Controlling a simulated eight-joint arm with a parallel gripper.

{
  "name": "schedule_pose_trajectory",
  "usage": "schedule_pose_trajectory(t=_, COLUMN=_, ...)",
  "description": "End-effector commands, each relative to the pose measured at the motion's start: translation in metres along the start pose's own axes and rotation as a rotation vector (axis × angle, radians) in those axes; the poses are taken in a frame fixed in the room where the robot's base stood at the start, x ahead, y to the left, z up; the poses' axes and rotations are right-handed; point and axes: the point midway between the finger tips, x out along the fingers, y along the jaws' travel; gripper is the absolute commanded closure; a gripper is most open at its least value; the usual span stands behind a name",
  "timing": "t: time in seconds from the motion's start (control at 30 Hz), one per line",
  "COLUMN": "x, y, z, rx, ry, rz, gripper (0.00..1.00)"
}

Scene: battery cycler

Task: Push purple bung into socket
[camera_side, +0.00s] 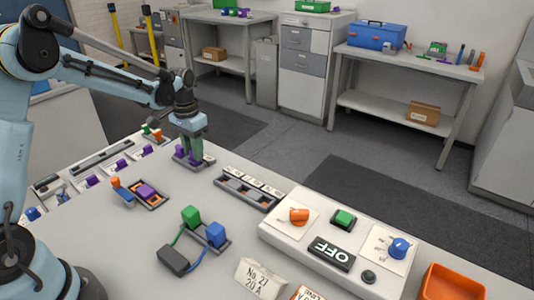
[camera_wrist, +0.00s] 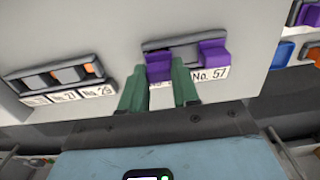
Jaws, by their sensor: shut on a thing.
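In the wrist view my gripper (camera_wrist: 163,78) has its green fingers on both sides of a purple bung (camera_wrist: 158,66), shut on it. The bung is at the left end of a dark grey socket holder (camera_wrist: 170,44) labelled No. 57. A second purple bung (camera_wrist: 213,54) sits at the holder's right end, just right of my fingers. In the side view my gripper (camera_side: 190,150) points down over this holder at the table's far edge, with purple (camera_side: 195,161) showing at its fingertips. How deep the held bung sits is hidden.
A grey holder with orange parts (camera_wrist: 55,76) lies left of my gripper in the wrist view. In the side view, a fuse strip (camera_side: 248,188) and a control panel (camera_side: 300,255) with knobs lie to the right. A small tray with a purple block (camera_side: 146,191) is nearer.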

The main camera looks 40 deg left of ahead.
Motion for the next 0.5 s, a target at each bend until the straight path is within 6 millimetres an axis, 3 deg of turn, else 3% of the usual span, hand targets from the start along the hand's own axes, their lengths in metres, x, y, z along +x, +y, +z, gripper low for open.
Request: schedule_pose_trajectory(t=0.5, x=0.0057, y=0.0, z=0.0, rx=0.0, ry=0.0, rz=0.0, gripper=0.98)
